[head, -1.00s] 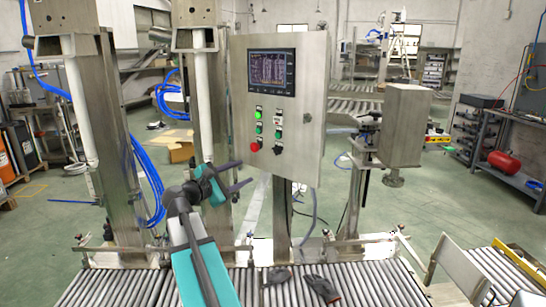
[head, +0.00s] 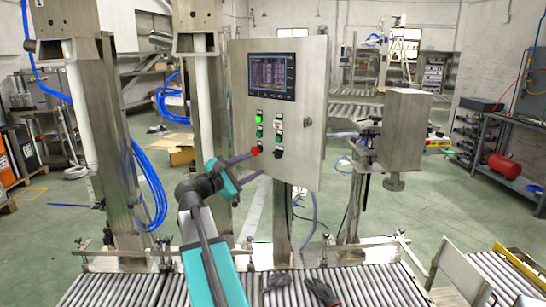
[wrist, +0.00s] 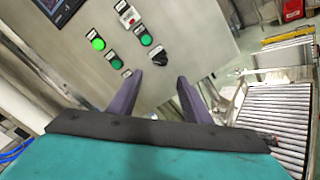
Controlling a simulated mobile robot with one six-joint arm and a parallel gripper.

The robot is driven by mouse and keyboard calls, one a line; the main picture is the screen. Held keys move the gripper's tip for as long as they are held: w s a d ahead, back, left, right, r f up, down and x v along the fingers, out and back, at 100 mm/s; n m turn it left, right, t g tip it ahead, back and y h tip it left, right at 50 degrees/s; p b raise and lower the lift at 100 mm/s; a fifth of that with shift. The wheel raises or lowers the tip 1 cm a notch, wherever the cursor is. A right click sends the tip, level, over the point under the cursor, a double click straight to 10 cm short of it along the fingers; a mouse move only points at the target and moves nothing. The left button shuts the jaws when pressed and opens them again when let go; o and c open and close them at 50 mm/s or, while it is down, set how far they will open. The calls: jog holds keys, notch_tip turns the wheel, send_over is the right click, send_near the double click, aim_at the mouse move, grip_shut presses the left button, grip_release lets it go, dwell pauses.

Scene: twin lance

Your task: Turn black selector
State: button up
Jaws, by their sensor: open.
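The black selector (head: 277,154) is on the lower right of the button group on the steel control panel (head: 308,80). In the wrist view the selector (wrist: 159,60) shows just beyond and between my fingertips. My gripper (head: 258,163) is open and empty, to the left of the selector in the head view. Its upper fingertip is close to the red button (head: 256,151); I cannot tell whether they touch. In the wrist view my gripper (wrist: 160,77) has its two purple-grey fingers spread apart, and the red button is hidden, apparently behind the left finger.
Above the selector are a lit green button (head: 259,119) and darker green buttons (wrist: 146,39). A screen (head: 272,74) is at the panel's top. Roller conveyors (head: 350,285) run below, with dark gloves (head: 322,291) lying on them. Steel columns (head: 110,150) stand at left.

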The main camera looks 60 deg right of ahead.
aim_at(276, 155)
jog(key=d, duration=0.3)
jog(key=s+d+p, duration=0.1)
jog(key=d, duration=0.7)
jog(key=shift+s, duration=0.2)
